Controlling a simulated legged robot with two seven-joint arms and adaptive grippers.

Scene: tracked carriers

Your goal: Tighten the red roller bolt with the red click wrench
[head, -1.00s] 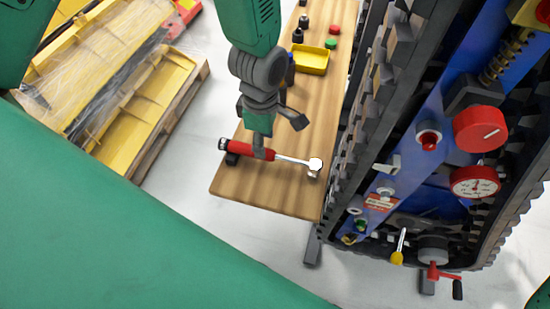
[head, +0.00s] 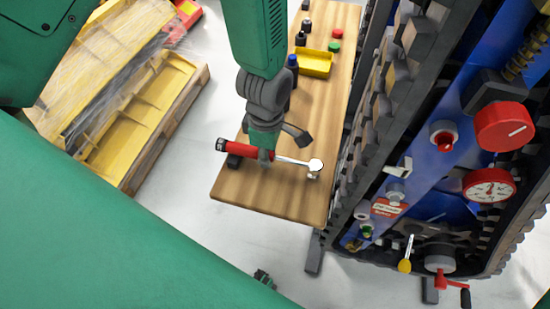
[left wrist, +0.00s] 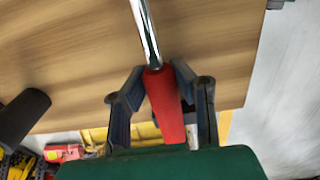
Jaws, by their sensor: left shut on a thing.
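The red click wrench (head: 243,146) has a red handle and a bright steel shaft ending in a round head. It lies across the near end of the wooden bench (head: 265,192), its head to the right. My left gripper (head: 266,155) is shut on the red handle. In the left wrist view the handle (left wrist: 164,105) sits between the two dark fingers (left wrist: 160,100). A red bolt (head: 444,140) in a grey collar, probably the roller bolt, stands on the carrier's blue frame at right. A dark tip (head: 263,278), maybe my right gripper, shows at the bottom; its jaws cannot be read.
The tracked carrier (head: 395,110) stands close along the bench's right side. A yellow tray (head: 316,63), small bottles and coloured caps sit farther up the bench. A pallet (head: 150,125) with yellow parts is at left. Open floor lies below the bench.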

